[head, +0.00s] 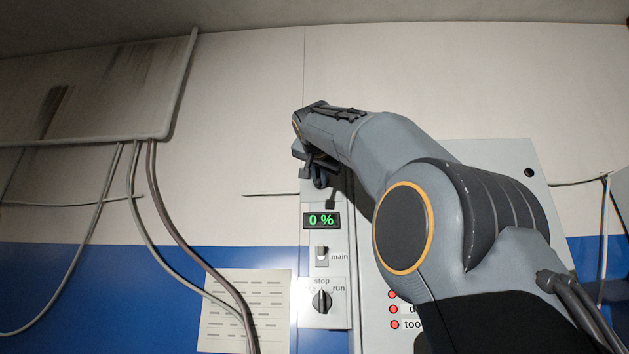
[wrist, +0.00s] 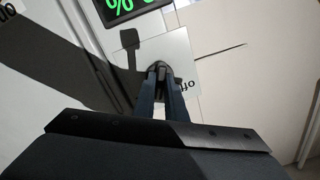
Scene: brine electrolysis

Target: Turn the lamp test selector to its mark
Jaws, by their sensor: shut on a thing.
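My gripper (wrist: 160,75) is shut on a small dark knob (wrist: 159,66) on a square pale plate (wrist: 184,48), seen in the wrist view. I take this knob to be the lamp test selector, though its name label is not readable. The word "off" shows on the plate beside it. The fingers cover most of the knob, so its pointer and mark cannot be made out. In the head view my gripper (head: 319,180) is at the panel above the green display, and it hides the knob.
Below it on the narrow panel are the "0 %" display (head: 321,220), the main switch (head: 322,255) and a stop/run selector (head: 322,301). A panel with red lamps (head: 394,309) is partly behind my arm. A paper sheet (head: 240,300) and hanging cables (head: 150,200) are at left.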

